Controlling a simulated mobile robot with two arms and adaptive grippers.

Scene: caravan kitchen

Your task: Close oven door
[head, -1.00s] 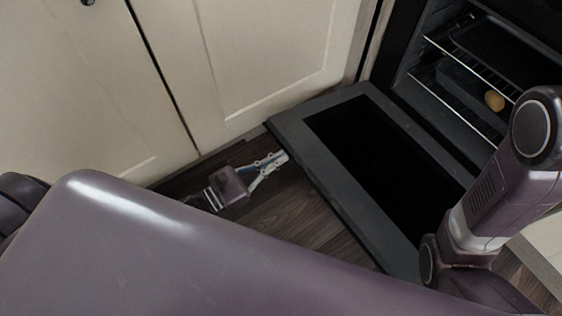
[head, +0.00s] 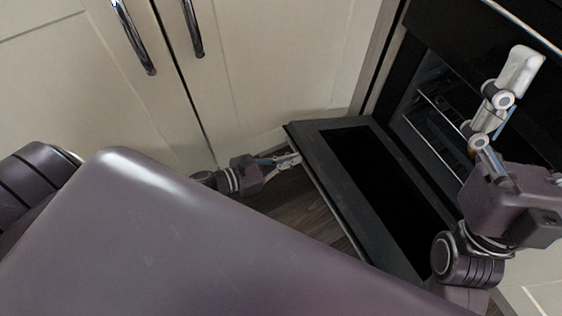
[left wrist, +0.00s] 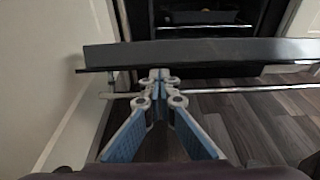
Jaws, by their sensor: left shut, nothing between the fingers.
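The oven door (head: 335,195) is partly open, a dark panel with a black glass middle, slanting out from the oven (head: 425,90). My left gripper (head: 294,158) is shut and empty at the door's outer edge. In the left wrist view, the closed fingertips (left wrist: 160,76) are at the door's edge (left wrist: 215,52), with a thin handle bar (left wrist: 235,91) below it; I cannot tell whether they touch. My right gripper (head: 502,108) is raised in front of the oven opening; its finger state is unclear.
Cream cupboard doors (head: 250,60) with metal handles (head: 193,28) stand close behind my left gripper. A wire rack (head: 436,132) shows inside the oven. The dark wood floor (head: 305,205) under the door is clear.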

